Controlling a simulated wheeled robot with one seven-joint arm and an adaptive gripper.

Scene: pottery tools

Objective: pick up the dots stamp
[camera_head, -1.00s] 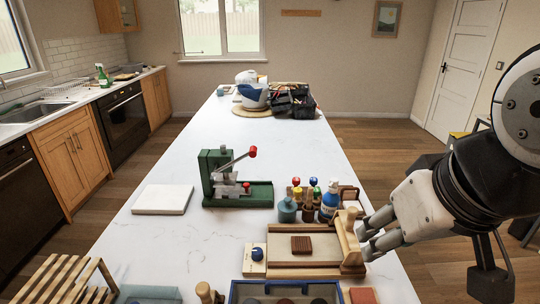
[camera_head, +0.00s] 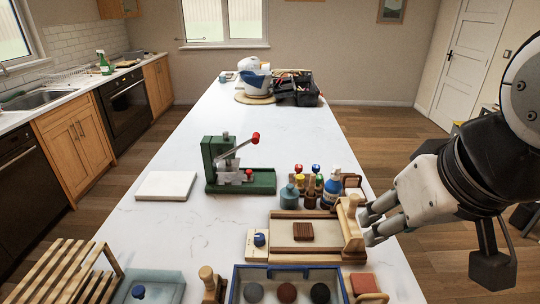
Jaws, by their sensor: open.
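I cannot tell for sure which thing is the dots stamp; no dot pattern shows. Candidates are a small block with a blue knob (camera_head: 259,240) left of the wooden board, a wooden-knobbed piece (camera_head: 208,282) at the front, and a blue-knobbed piece (camera_head: 138,292) on a blue-grey slab. A ridged brown block (camera_head: 302,231) lies on the wooden board (camera_head: 283,246). My gripper (camera_head: 371,226) is open and empty at the right, its fingers pointing left beside the upright wooden piece (camera_head: 350,222) at the board's right end.
A green press (camera_head: 240,185) with a red-knobbed lever stands mid-table. Small bottles (camera_head: 331,190) stand behind the board. A blue tray (camera_head: 238,288) with round lumps, a wooden rack (camera_head: 65,272) and a red pad (camera_head: 363,282) are in front. A white slab (camera_head: 166,186) lies left; the far middle is clear.

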